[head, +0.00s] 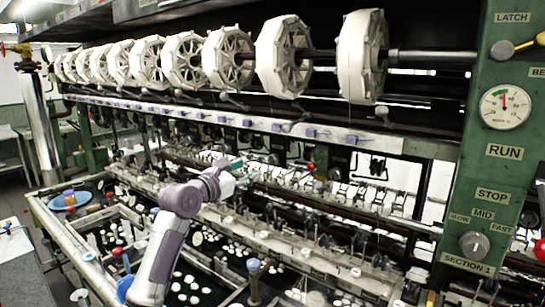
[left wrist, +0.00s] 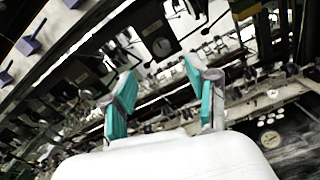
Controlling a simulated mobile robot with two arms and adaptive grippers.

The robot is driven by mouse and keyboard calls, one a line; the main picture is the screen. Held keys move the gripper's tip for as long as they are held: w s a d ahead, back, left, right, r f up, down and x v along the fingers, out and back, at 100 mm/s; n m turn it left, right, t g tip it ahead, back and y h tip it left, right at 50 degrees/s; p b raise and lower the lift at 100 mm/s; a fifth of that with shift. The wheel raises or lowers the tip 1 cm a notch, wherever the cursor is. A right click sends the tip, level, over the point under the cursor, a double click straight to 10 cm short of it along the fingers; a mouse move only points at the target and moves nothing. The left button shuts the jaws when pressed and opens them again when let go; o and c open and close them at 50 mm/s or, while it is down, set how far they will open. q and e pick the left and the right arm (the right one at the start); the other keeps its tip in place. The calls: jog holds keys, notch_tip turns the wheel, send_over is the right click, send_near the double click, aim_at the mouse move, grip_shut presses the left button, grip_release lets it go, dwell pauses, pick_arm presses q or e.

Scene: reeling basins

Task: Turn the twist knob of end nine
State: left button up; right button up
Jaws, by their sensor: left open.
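A pale rail (head: 395,143) under the white reels carries a row of small purple knobs, one of them a purple knob (head: 312,133) right of centre. Purple knobs also show in the left wrist view, such as a purple knob (left wrist: 28,45) at upper left. I cannot read end numbers, so I cannot tell which knob is end nine. My left gripper (head: 240,168) is in front of the machine, below the rail and apart from the purple knobs. In the left wrist view its teal fingers (left wrist: 160,82) are spread with nothing between them. My right gripper is not in view.
Large white reels (head: 283,57) line the top. A green panel (head: 500,155) with a gauge (head: 505,106) and a grey dial (head: 474,244) stands at right. Dark basins with white cocoons (head: 195,270) lie below. Wires and small fittings crowd the space around my gripper.

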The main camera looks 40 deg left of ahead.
aim_at(271, 160)
pick_arm(q)
jog(key=w+p, duration=0.1)
jog(key=w, duration=0.2)
jog(key=w+p, duration=0.1)
jog(key=w, duration=0.3)
jog(key=w+a+p, duration=0.1)
jog(key=w, duration=0.2)
jog(key=shift+w+p, duration=0.15)
jog(key=shift+p, duration=0.15)
jog(key=shift+w+f, duration=0.15)
jog(key=shift+w, duration=0.1)
grip_shut()
